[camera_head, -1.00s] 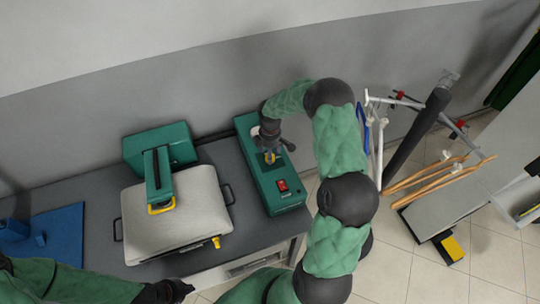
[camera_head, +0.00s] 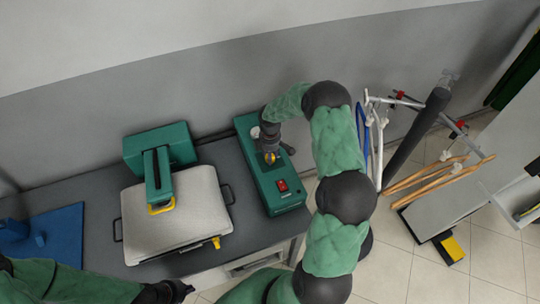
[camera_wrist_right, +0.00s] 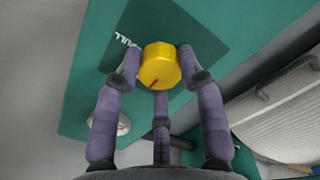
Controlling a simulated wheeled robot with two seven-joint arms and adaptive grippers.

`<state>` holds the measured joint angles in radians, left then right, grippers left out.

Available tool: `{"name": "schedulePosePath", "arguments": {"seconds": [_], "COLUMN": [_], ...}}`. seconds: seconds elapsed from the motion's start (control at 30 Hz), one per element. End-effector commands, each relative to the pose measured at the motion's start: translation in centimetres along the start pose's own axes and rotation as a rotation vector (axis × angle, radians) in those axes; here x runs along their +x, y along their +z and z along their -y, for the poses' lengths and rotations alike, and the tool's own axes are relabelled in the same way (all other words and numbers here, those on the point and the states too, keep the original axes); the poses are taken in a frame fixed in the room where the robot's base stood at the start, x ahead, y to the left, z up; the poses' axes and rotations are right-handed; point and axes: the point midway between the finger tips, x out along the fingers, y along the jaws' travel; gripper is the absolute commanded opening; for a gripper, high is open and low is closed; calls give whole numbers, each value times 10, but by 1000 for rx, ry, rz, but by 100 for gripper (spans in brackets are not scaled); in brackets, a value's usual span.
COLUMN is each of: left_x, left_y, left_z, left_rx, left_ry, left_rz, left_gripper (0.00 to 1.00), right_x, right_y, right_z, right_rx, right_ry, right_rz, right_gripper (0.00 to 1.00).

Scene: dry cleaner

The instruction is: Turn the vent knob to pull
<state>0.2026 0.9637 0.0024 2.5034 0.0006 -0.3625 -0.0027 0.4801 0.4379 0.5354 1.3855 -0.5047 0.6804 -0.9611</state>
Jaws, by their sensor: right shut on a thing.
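The yellow vent knob (camera_wrist_right: 160,66) sits on the green control box (camera_head: 277,190). In the right wrist view its red mark is on its lower side, and a white label, partly hidden and reading like "PULL", lies to its upper left. My right gripper (camera_wrist_right: 160,62) is shut on the knob, with fingers on its left and right sides. In the head view the right gripper (camera_head: 272,150) reaches down over the box and mostly covers the knob (camera_head: 270,158). My left gripper (camera_head: 178,290) is low at the left, away from the box; its jaws are too small to read.
A red switch (camera_head: 282,186) is on the box's near end. A pressing machine with a pale padded board (camera_head: 175,215) stands left of the box on the dark counter (camera_head: 85,225). A blue mat (camera_head: 60,240) lies further left. A rack with hangers (camera_head: 380,130) stands at right.

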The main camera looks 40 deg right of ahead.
Motion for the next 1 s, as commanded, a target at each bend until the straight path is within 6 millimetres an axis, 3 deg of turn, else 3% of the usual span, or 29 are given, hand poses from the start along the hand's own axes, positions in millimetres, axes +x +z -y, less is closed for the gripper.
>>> {"name": "schedulePosePath", "arguments": {"seconds": [0.37,1.0], "left_x": [12,40], "left_y": [0,-2], "left_z": [4,14], "left_rx": [0,0], "left_ry": [0,0], "left_rz": [0,0], "left_gripper": [0,0], "right_x": [1,1], "right_y": [0,0], "right_z": [-1,-1], "right_rx": [182,782], "right_ry": [3,3], "right_rz": [-1,-2], "right_gripper": [7,7]}}
